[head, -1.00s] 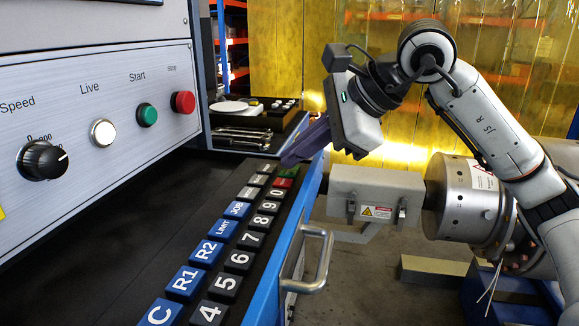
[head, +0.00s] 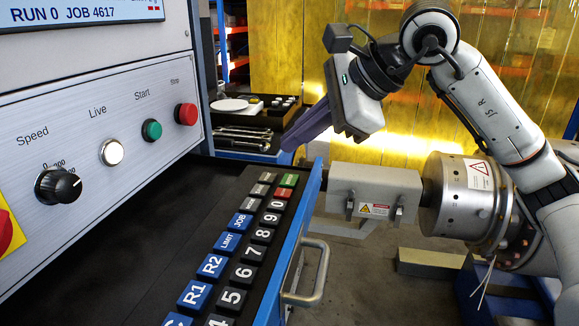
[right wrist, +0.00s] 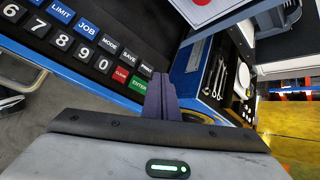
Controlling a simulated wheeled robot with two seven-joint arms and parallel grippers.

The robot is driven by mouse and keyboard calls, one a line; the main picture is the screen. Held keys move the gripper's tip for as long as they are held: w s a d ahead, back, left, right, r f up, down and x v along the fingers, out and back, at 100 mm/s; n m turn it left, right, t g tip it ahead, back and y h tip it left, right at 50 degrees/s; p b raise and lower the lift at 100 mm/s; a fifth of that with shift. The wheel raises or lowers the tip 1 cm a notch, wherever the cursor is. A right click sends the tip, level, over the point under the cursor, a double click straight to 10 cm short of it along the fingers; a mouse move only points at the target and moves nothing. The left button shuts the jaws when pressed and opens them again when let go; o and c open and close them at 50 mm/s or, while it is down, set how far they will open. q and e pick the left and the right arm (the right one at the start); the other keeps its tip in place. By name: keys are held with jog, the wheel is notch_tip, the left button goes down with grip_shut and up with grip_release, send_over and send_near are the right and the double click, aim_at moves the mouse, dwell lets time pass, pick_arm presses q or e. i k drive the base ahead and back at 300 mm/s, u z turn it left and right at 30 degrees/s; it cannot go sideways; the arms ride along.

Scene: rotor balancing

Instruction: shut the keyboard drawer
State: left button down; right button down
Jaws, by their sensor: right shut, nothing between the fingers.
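The keyboard drawer (head: 130,215) is pulled out below the control panel, with blue, black, red and green keys along its front. Its blue front edge carries a metal handle (head: 318,275). My right gripper (head: 290,145) is shut and empty, its purple fingers a little above the far end of the drawer, beyond the green key. In the right wrist view the shut fingers (right wrist: 162,95) point past the ENTER key (right wrist: 138,84), and the drawer's keys lie at upper left. Whether the fingers touch the drawer cannot be told. My left gripper is not in view.
The control panel (head: 100,130) with knob and buttons stands at the left above the drawer. An open tray with wrenches (head: 245,133) lies beyond the drawer. A grey box on a steel cylinder (head: 375,190) stands to the right of the drawer, close to its front.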

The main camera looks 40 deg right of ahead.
aim_at(133, 267)
jog(key=k, duration=1)
